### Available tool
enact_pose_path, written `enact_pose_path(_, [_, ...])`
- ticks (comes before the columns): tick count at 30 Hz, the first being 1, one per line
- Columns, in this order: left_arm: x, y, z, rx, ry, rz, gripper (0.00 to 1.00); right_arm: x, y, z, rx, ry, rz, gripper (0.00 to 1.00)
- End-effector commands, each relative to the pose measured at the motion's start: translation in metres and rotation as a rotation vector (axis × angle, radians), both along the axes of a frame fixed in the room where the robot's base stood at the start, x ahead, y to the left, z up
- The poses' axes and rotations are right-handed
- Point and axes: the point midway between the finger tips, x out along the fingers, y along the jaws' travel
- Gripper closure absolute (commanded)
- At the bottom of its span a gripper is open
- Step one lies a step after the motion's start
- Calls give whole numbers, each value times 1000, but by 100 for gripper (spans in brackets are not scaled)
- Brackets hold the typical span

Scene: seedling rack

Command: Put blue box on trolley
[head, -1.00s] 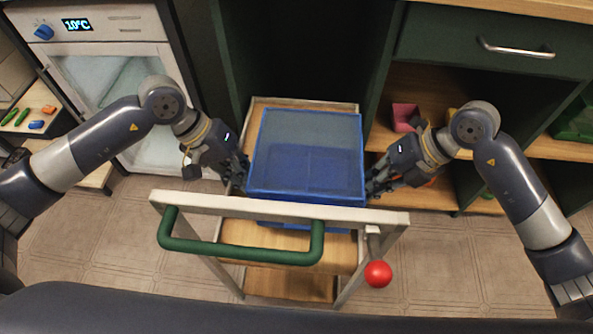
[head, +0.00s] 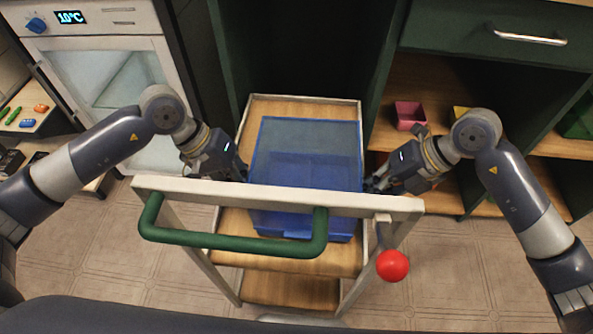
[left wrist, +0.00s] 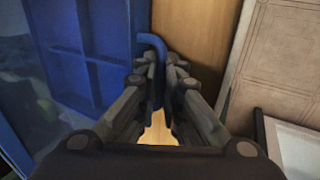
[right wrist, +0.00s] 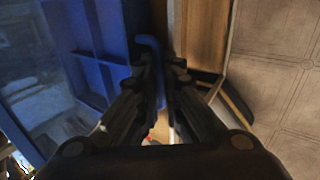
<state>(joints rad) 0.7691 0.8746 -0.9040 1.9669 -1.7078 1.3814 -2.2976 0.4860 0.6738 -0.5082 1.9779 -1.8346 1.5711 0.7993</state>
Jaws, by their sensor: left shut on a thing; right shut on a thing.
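The blue box (head: 305,160) has a see-through blue top and sits within the outline of the trolley, over its wooden top shelf. The trolley (head: 290,104) has a pale frame, a green handle and a lower shelf. My left gripper (head: 243,172) is at the box's left side, shut on a blue handle (left wrist: 155,60) that shows in the left wrist view. My right gripper (head: 370,184) is at the right side, shut on the other blue handle (right wrist: 152,60). The trolley's near rail hides part of the box's front. I cannot tell whether its base touches the shelf.
A red ball knob (head: 392,265) sticks out at the trolley's near right corner. A green cabinet (head: 440,40) with open shelves stands at the right, holding a pink pot (head: 409,114). A white appliance (head: 100,80) stands at the left. Tiled floor is clear on both sides.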

Motion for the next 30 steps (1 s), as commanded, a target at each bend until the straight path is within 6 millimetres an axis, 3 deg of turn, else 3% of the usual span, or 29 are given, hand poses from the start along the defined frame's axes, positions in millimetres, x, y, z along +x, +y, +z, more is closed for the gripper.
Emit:
enact_pose_path(1, [-2,2,-9,6,8,1,100,-3,-3,-18,-18,17,-4,100])
enact_pose_path(2, [-2,2,-11,6,9,1,100,-3,-3,-21,-19,18,-4,100])
enact_pose_path(3, [-2,2,-10,6,10,0,88,-4,-3,-20,-20,21,-3,88])
enact_pose_path(5, [-3,2,-9,6,11,0,74,-4,-3,-20,-20,23,-3,74])
enact_pose_path(6, [-2,2,-9,5,11,-1,72,-4,-3,-20,-20,23,-2,72])
enact_pose_path(19, [-3,1,-6,1,10,-3,72,-5,2,-15,-5,17,5,72])
enact_pose_path(30, [-1,28,43,4,2,1,72,-4,3,-13,-3,13,5,72])
